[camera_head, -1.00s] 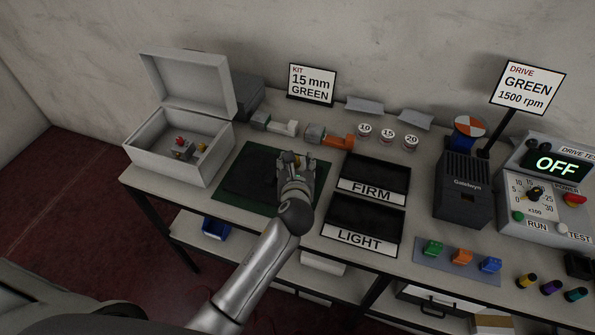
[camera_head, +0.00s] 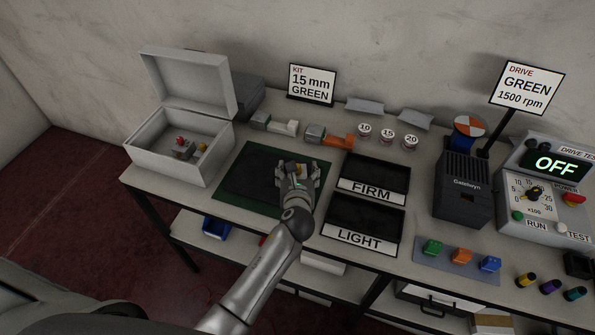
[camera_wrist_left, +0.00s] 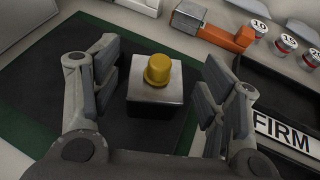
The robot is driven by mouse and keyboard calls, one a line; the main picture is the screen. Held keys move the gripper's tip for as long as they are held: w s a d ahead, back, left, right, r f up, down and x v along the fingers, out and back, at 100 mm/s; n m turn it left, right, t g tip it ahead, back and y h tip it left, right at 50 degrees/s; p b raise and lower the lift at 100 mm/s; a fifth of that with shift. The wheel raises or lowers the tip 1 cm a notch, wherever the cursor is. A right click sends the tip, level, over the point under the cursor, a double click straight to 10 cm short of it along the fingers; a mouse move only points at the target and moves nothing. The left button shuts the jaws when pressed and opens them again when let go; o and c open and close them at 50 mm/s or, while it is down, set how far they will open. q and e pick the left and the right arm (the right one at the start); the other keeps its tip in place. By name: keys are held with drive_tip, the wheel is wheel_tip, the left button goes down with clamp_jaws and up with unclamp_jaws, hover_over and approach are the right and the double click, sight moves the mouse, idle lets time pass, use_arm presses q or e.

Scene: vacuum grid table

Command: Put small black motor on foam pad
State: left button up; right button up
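My left gripper (camera_head: 302,170) is over the right part of a dark mat with a green border (camera_head: 233,181). In the left wrist view its open fingers (camera_wrist_left: 160,85) stand on both sides of a small block (camera_wrist_left: 154,94) with a pale metallic top, dark sides and a yellow round cap. Gaps show between the block and the fingers. I cannot tell whether this block is the small black motor. Two dark pads lie right of the mat, one labelled FIRM (camera_head: 375,172) and one labelled LIGHT (camera_head: 362,218). My right gripper is not in view.
An open grey case (camera_head: 160,170) with small parts stands at left. Behind the mat are a grey-and-orange part (camera_head: 338,140) and several labelled discs (camera_head: 387,133). A black Gatekeys box (camera_head: 460,195) and a control unit (camera_head: 540,205) stand at right.

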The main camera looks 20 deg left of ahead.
use_arm(q)
drive_tip(key=shift+r, duration=0.15)
drive_tip(key=v, duration=1.2)
drive_tip(key=shift+b, duration=0.4)
